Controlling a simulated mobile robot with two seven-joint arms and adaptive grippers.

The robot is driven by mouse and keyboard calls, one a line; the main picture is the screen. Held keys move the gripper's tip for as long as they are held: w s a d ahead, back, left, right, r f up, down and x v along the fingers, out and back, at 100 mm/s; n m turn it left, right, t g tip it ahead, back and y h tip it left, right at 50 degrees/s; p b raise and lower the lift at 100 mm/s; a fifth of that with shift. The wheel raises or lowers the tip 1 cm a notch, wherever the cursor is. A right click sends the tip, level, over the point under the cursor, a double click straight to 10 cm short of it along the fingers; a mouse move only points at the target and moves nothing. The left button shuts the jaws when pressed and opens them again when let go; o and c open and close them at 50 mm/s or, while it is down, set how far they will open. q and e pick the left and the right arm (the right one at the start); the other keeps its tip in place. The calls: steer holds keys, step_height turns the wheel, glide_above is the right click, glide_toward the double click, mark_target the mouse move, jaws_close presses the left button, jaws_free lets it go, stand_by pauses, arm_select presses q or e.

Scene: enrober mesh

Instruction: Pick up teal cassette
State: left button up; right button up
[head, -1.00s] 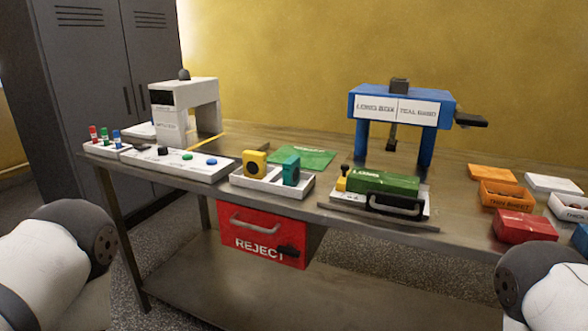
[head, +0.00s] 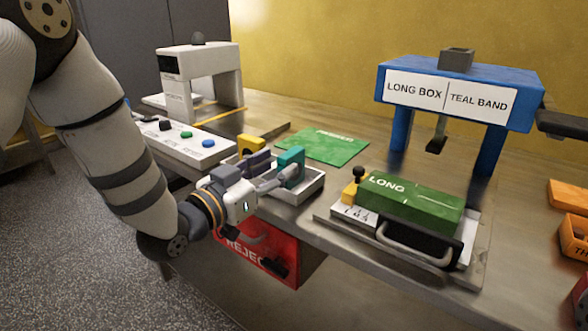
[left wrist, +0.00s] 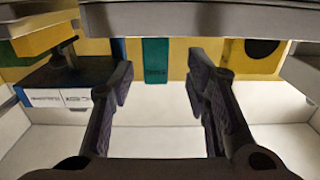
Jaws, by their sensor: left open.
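The teal cassette (head: 291,164) stands in the white tray (head: 300,192) near the table's front edge, partly hidden by my left gripper. My left gripper (head: 270,172) is open and low over the tray, its fingers reaching towards the cassette. In the left wrist view the cassette (left wrist: 155,60) shows as a teal upright strip between the two spread fingers (left wrist: 158,88), and no contact is visible. A yellow cassette (head: 250,146) stands behind the gripper in the same tray, mostly hidden. My right gripper is not in view.
A green mat (head: 325,146) lies behind the tray. A green LONG box (head: 410,200) in a fixture stands to the right, below a blue press frame (head: 460,75). A button panel (head: 190,138) is at the left. A red REJECT bin (head: 262,250) hangs below the table edge.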

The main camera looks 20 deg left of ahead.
mark_target(291, 160)
arm_select(q)
steer(key=x, duration=0.5)
steer(key=shift+d+f, duration=0.25)
steer(key=shift+r, duration=0.1)
jaws_close()
